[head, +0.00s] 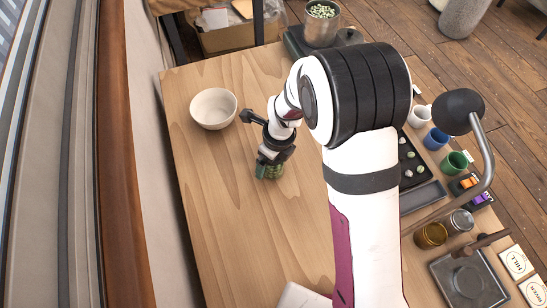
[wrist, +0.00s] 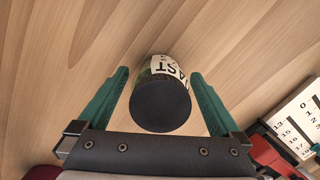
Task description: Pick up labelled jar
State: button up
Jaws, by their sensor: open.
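The labelled jar (wrist: 160,106) stands on the wooden table in the wrist view, seen from above. It has a round black lid, greenish contents and a white label with black letters, partly visible. My gripper (wrist: 158,74) is open, with one teal finger on each side of the jar and a gap showing on both sides. In the head view my gripper (head: 269,170) is low over the left half of the table. The jar there is mostly hidden by the gripper and hard to tell from the fingers.
A cream bowl (head: 213,108) stands behind and left of my gripper. Cups, trays and other jars (head: 430,236) line the table's right side. A white card with numbers (wrist: 299,118) and a red object (wrist: 275,155) are right in the wrist view. The wood around the jar is clear.

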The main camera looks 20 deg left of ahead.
jog(key=shift+r, duration=0.1)
jog(key=c, duration=1.5)
